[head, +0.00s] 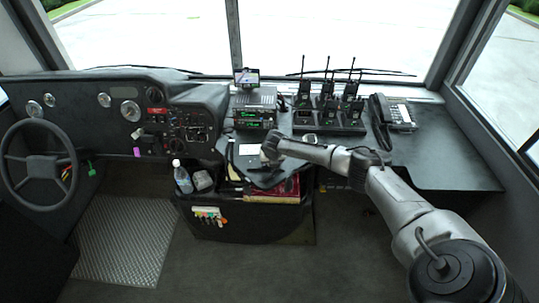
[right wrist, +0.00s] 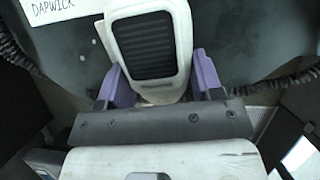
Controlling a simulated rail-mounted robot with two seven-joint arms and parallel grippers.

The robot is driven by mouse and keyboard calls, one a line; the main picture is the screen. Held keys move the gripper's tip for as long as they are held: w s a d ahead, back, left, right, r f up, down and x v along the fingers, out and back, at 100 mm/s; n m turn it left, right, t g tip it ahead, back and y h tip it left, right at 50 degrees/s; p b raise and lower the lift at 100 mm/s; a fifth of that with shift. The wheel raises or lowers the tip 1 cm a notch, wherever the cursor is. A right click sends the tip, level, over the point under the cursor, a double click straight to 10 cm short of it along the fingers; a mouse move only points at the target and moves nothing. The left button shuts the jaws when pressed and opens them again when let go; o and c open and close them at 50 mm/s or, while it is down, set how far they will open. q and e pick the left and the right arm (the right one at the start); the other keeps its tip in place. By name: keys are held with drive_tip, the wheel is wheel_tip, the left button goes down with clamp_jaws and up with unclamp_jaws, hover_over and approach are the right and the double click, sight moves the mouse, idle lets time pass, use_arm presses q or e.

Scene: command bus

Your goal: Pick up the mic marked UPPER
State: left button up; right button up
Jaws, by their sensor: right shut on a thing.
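A light grey handheld mic with a black ribbed grille (right wrist: 152,45) fills the middle of the right wrist view. My right gripper (right wrist: 160,82) has its purple fingers on both sides of the mic's lower part and is shut on it. No UPPER marking can be read on the mic, so I cannot tell whether it is that one. In the head view my right gripper (head: 269,150) is low over the console ledge, and the mic there is too small to make out clearly. Two stacked radios (head: 254,109) with green displays stand behind it. My left gripper is not in view.
Coiled cords run at both sides. A charger rack (head: 330,126) with several antenna radios and a desk phone (head: 399,113) stand to the right. A bottle (head: 182,178) stands left. The right-hand counter (head: 445,170) is clear.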

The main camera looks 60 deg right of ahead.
drive_tip(key=shift+r+p, duration=2)
drive_tip(key=shift+r, duration=0.3)
drive_tip(key=shift+r+p, duration=1.55)
drive_tip(key=shift+r, duration=0.15)
drive_tip(key=shift+f, duration=0.1)
